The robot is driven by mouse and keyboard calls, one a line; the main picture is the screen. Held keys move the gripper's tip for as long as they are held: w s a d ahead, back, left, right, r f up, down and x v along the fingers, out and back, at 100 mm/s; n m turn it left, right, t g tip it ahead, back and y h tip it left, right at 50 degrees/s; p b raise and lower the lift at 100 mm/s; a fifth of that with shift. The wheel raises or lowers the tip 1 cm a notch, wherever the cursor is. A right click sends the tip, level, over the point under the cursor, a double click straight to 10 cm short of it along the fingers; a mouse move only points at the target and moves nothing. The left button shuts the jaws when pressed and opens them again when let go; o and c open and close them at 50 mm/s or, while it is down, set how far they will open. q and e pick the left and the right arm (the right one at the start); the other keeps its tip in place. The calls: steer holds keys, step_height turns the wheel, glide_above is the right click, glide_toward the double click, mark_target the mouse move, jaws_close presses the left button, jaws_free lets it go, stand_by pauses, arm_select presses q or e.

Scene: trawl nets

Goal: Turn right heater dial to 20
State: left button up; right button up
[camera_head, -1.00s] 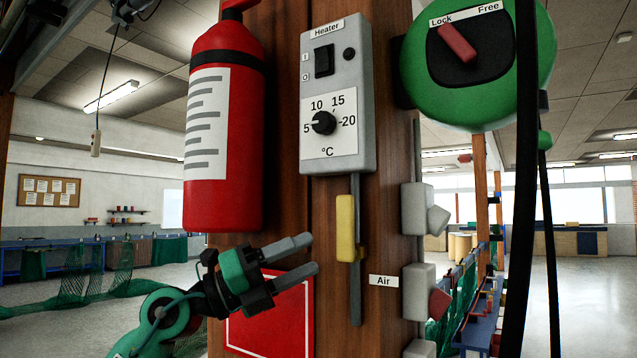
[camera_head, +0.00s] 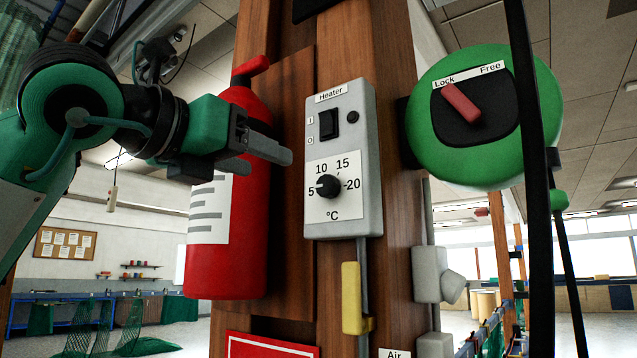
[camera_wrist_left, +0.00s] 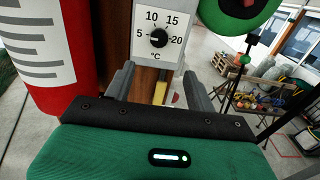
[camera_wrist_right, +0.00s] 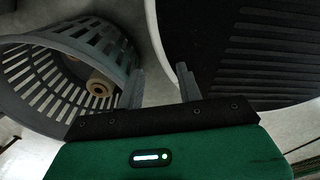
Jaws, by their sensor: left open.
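The heater (camera_head: 343,140) is a grey box on the wooden post, with a black rocker switch (camera_head: 328,124) above a white dial plate. Its black dial (camera_head: 328,186) has a white mark on its left side, towards 5; 20 is printed at right. The dial also shows in the left wrist view (camera_wrist_left: 159,38), ahead of the fingers. My left gripper (camera_head: 268,160) is open and empty, left of the heater, in front of the fire extinguisher, and apart from the dial. My right gripper (camera_wrist_right: 160,84) shows only in its wrist view, fingers apart and empty.
The red fire extinguisher (camera_head: 222,260) hangs left of the heater. A green lock/free reel (camera_head: 470,150) with a red lever and a black strap are at right. A yellow piece (camera_head: 351,298) sits below the heater. A grey slotted basket (camera_wrist_right: 60,62) is near my right gripper.

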mark_target(324, 185)
arm_select(q)
steer(key=p+x, duration=0.6)
steer(key=x, duration=0.6)
steer(key=shift+w+d+r, duration=0.1)
steer(key=shift+w+r, duration=0.1)
steer(key=shift+w, duration=0.05)
steer(key=shift+w+d+f+p, duration=0.15)
steer(key=shift+w+d+p, duration=0.2)
steer(key=shift+w, duration=0.2)
steer(key=shift+c, duration=0.5)
